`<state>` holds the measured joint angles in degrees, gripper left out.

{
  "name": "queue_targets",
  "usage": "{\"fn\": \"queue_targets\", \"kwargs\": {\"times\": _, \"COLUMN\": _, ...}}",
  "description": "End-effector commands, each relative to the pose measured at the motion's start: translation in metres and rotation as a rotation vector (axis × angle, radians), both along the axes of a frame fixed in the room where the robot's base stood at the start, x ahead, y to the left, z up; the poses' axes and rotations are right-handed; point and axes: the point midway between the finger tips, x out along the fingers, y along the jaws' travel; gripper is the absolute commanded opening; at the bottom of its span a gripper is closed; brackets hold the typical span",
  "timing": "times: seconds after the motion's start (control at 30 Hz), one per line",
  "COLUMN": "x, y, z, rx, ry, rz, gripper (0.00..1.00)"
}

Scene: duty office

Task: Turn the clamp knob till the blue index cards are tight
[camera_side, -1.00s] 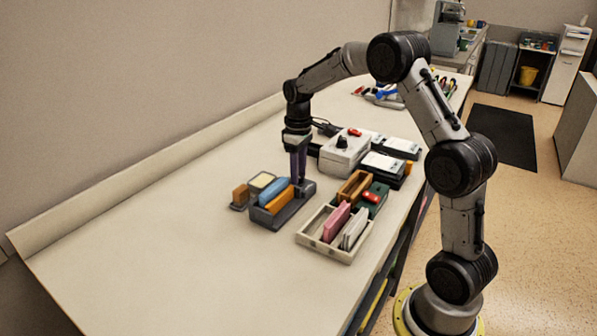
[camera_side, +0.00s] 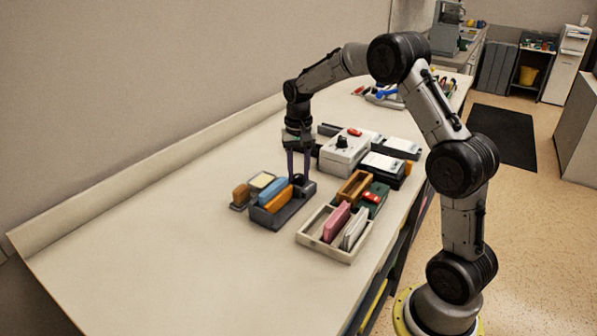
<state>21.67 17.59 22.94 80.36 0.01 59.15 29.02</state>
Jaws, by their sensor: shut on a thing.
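The blue index cards (camera_side: 273,188) stand in a dark grey clamp holder (camera_side: 266,220), beside an orange block of cards (camera_side: 278,200). My gripper (camera_side: 299,179) points down at the back right end of the holder. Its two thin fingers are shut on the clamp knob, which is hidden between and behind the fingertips. How tightly the blue cards are held cannot be told at this size.
A pale tray (camera_side: 327,252) with pink and white cards stands close on the right. A grey box with a dark knob (camera_side: 343,150) is behind it. A brown block (camera_side: 241,195) and a small tin (camera_side: 262,181) lie left. The front left table is clear.

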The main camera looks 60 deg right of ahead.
Motion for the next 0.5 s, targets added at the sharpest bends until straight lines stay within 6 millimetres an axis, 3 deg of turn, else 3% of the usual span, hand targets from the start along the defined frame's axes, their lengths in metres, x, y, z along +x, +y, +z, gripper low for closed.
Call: {"fn": "queue_targets", "kwargs": {"times": 0.5, "x": 0.0007, "y": -0.0004, "z": 0.0025, "rx": -0.002, "ry": -0.005, "rz": -0.490, "gripper": 0.00}}
